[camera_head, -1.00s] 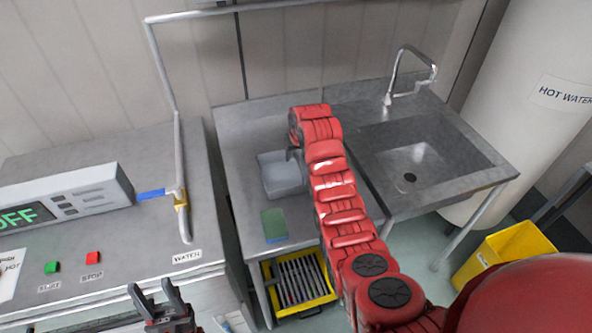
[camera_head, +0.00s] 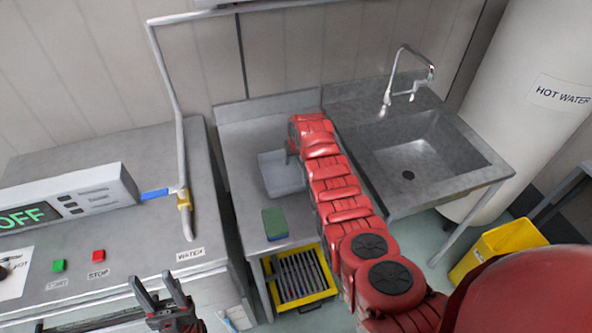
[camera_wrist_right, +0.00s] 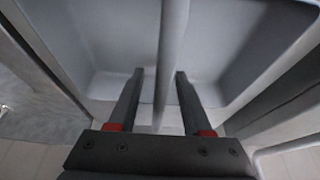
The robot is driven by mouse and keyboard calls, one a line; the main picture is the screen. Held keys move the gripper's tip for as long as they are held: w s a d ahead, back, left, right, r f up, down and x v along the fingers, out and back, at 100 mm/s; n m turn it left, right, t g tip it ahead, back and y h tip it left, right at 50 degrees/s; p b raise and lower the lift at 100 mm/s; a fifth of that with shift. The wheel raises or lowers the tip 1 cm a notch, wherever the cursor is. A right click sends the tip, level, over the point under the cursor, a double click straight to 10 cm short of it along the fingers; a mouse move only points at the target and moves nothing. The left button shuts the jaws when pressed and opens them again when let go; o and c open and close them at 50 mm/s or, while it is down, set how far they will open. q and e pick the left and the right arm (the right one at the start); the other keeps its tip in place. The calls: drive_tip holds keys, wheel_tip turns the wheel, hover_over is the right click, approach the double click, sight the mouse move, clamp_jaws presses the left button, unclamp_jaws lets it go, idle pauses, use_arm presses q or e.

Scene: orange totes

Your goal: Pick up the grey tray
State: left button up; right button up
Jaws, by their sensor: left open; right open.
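The grey tray (camera_head: 284,180) is a shallow open box on the steel counter, left of the sink; my right arm partly covers its right side. In the right wrist view the tray (camera_wrist_right: 110,45) fills the upper part, with a grey bar (camera_wrist_right: 174,40) running down the middle. My right gripper (camera_wrist_right: 159,78) is open, its fingers on either side of that bar's lower part; I cannot tell whether they touch it. In the head view its fingers are mostly hidden by the arm. My left gripper (camera_head: 158,292) is open and empty at the lower left, in front of the machine.
A green and blue sponge (camera_head: 275,224) lies in front of the tray. The sink (camera_head: 410,165) with its tap (camera_head: 404,85) is to the right. A yellow rack (camera_head: 300,278) stands below the counter. The machine with a water pipe (camera_head: 180,150) stands left.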

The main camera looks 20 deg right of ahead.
drive_tip(key=shift+f+b, duration=0.25)
drive_tip(key=shift+b, duration=0.15)
idle(0.5)
clamp_jaws()
idle(1.3)
